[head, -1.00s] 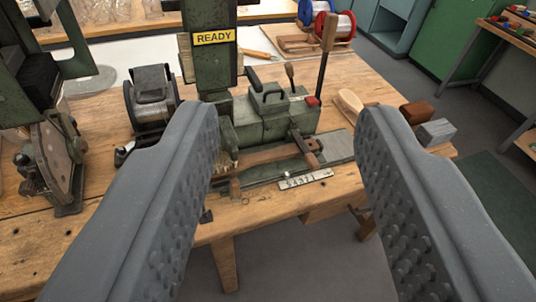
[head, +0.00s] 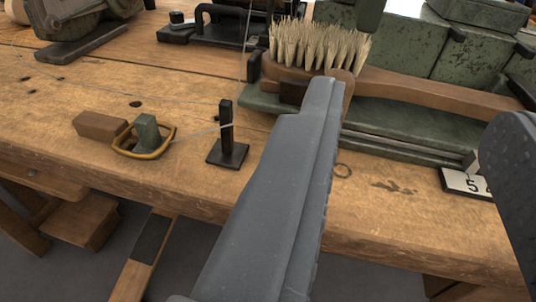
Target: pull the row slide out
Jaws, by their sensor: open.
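A green metal slide (head: 415,125) with pale rails along its front edge runs across the machine's base in the head view; I take it to be the row slide. A wooden brush body (head: 430,85) lies over it, with a row of pale bristle tufts (head: 318,45) at its left end. My gripper (head: 412,102) is open, its fingers wide apart, with the slide and brush showing between them. The left finger hides part of the slide and bench. The right finger is cut off by the picture edge. I cannot tell whether either finger touches anything.
A black post (head: 228,148) with a thin strand stands on the wooden bench (head: 80,100). A brass loop (head: 143,153) around a small green block and a wooden block (head: 100,125) lie left of it. A white number plate (head: 466,184) sits at the bench's front edge.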

